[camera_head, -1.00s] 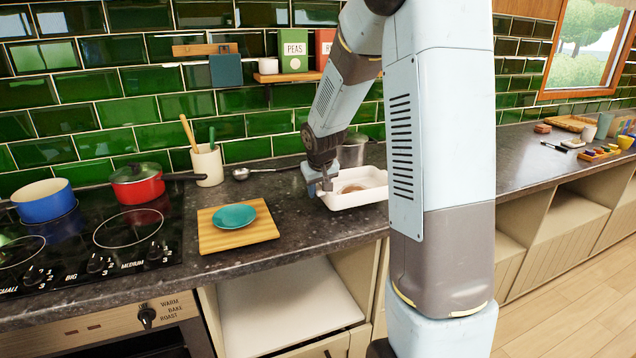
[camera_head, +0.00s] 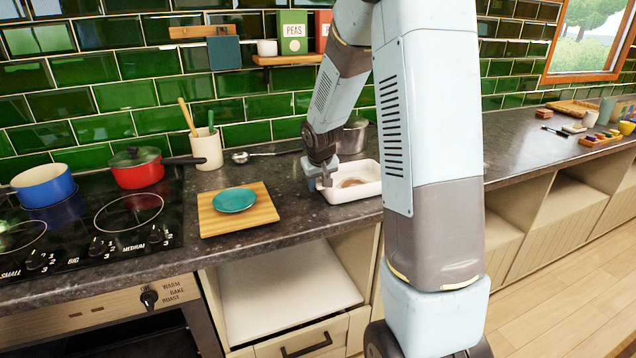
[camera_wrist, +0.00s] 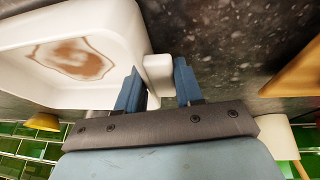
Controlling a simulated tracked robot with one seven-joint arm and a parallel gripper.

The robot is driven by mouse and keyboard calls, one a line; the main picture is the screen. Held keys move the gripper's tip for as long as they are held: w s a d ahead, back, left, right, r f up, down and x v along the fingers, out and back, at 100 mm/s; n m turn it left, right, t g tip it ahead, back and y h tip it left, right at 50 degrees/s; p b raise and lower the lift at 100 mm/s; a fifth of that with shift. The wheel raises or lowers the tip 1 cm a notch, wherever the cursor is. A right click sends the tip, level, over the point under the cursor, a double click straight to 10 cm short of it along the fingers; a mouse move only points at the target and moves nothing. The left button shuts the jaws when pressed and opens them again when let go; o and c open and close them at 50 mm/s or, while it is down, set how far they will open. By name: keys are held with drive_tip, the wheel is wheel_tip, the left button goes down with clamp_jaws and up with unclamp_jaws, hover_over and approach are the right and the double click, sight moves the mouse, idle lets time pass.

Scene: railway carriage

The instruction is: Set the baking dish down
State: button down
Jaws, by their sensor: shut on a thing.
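The baking dish (camera_head: 358,186) is a white rectangular dish with a brown stain inside. My gripper (camera_head: 322,184) is shut on that tab. In the wrist view the two blue fingers of my gripper (camera_wrist: 160,88) stand either side of it. The dish looks level and at worktop height; I cannot tell whether its base touches the worktop.
A wooden board (camera_head: 262,210) with a teal plate (camera_head: 234,200) lies left of the dish. A utensil pot (camera_head: 207,148), a ladle (camera_head: 242,157) and a metal pot (camera_head: 355,136) stand near the wall. The hob (camera_head: 90,220) with a blue pot (camera_head: 44,186) and red pan (camera_head: 138,170) is further left.

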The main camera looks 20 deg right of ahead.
drive_tip(key=c, duration=0.6)
unclamp_jaws()
drive_tip(key=shift+c, duration=0.2)
drive_tip(key=v, duration=1.3)
drive_tip(key=shift+s+r, duration=0.15)
drive_tip(key=shift+r, duration=0.15)
drive_tip(key=shift+a, duration=0.1)
clamp_jaws()
idle(0.4)
idle(0.5)
